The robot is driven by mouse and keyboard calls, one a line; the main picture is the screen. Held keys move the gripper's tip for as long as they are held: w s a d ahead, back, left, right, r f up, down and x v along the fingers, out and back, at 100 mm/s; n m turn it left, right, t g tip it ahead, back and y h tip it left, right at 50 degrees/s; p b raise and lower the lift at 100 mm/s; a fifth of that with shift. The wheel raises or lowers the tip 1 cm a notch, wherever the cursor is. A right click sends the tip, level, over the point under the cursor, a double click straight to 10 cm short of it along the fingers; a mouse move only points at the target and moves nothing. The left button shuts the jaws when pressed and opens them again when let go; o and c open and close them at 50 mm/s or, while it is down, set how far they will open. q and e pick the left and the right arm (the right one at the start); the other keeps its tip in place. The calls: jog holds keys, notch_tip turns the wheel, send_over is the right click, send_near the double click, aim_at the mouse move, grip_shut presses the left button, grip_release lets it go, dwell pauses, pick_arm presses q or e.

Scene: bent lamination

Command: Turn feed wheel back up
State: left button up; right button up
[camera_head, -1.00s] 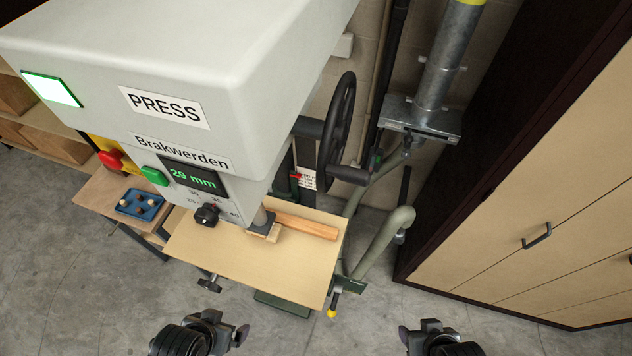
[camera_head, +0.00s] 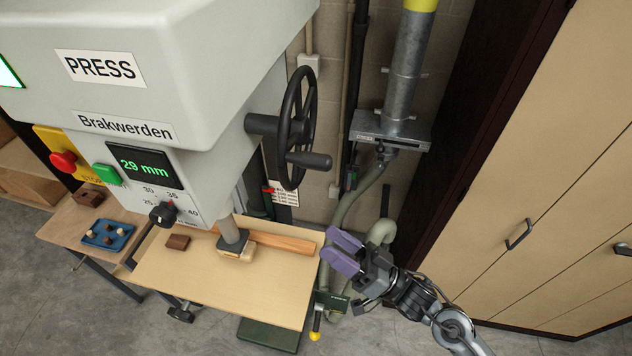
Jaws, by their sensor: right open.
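The black feed wheel (camera_head: 297,120) stands on the right side of the grey press head (camera_head: 175,60), with its handle (camera_head: 308,161) sticking out low on the right. The display (camera_head: 145,166) reads 29 mm. The press ram (camera_head: 232,232) reaches down to a small block (camera_head: 235,251) over a wooden strip (camera_head: 282,242) on the press table; whether it touches is hard to tell. My left gripper is out of view.
A red stop button (camera_head: 63,162), green button (camera_head: 107,174) and black knob (camera_head: 162,214) sit on the press front. A brown block (camera_head: 178,241) lies on the press table (camera_head: 200,280). A metal duct (camera_head: 403,80) and tall cabinet (camera_head: 560,130) bound the right side.

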jog(key=w+d+r+n+g+b, duration=0.3)
jog(key=w+r+n+g, duration=0.1)
jog(key=w+n, duration=0.15)
jog(key=n+g+y+b, duration=0.1)
jog(key=n, duration=0.2)
send_near(296, 152)
jog(key=p+x, duration=0.3)
jog(key=x, duration=0.3)
jog(key=shift+a+r, duration=0.1)
jog(key=shift+r, duration=0.05)
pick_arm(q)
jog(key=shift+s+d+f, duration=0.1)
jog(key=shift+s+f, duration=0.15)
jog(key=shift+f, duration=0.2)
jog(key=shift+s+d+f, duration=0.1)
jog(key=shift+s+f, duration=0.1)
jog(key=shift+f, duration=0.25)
pick_arm(e)
jog(key=shift+x, duration=0.85)
jog(key=shift+c, duration=0.3)
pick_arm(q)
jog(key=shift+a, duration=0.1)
pick_arm(e)
grip_shut()
